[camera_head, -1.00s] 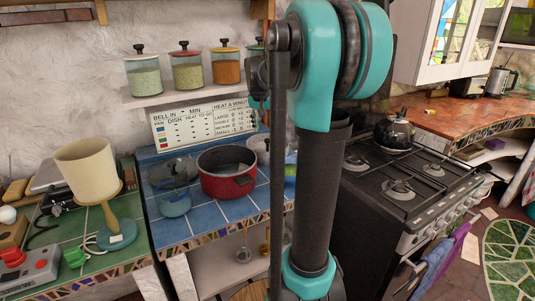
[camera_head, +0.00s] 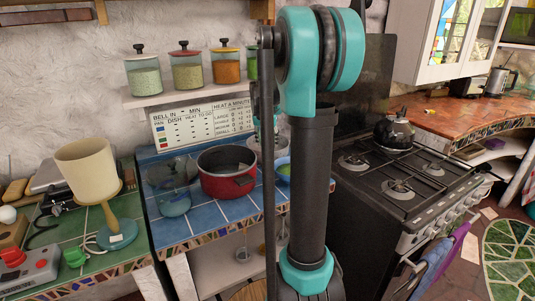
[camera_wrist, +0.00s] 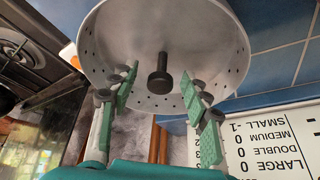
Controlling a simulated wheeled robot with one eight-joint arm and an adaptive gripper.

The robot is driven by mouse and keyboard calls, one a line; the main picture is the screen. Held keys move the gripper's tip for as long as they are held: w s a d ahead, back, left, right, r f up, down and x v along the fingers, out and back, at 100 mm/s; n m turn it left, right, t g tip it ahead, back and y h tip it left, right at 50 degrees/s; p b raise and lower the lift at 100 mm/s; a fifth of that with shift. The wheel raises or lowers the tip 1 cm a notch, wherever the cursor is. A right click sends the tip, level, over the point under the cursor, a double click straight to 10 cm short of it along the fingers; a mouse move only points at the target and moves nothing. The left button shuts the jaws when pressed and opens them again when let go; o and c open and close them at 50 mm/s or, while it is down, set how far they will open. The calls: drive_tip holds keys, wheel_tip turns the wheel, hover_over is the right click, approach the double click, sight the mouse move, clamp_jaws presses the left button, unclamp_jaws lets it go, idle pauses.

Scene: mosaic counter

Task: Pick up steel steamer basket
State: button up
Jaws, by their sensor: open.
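The steel steamer basket (camera_wrist: 215,35) fills the top of the wrist view, a pale round dish with small holes around its wall. A dark-knobbed post (camera_wrist: 160,80) rises from its middle. My gripper (camera_wrist: 159,76) is open, with one green-padded finger on each side of the knob. The fingers appear over the basket; I cannot tell whether they touch it. In the head view, a pale metal vessel (camera_head: 254,146), likely the basket, shows partly behind my arm. My gripper is mostly hidden there by my arm.
A red pot (camera_head: 226,184) stands close left of the pale vessel on the blue-tiled counter (camera_head: 207,216). A glass pot (camera_head: 174,205) is farther left. A bowl (camera_head: 284,170) sits beside my arm. A sign (camera_head: 200,122) stands behind; the stove (camera_head: 385,215) is right.

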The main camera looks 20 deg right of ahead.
clamp_jaws()
drive_tip(key=shift+r, duration=0.1)
idle(0.4)
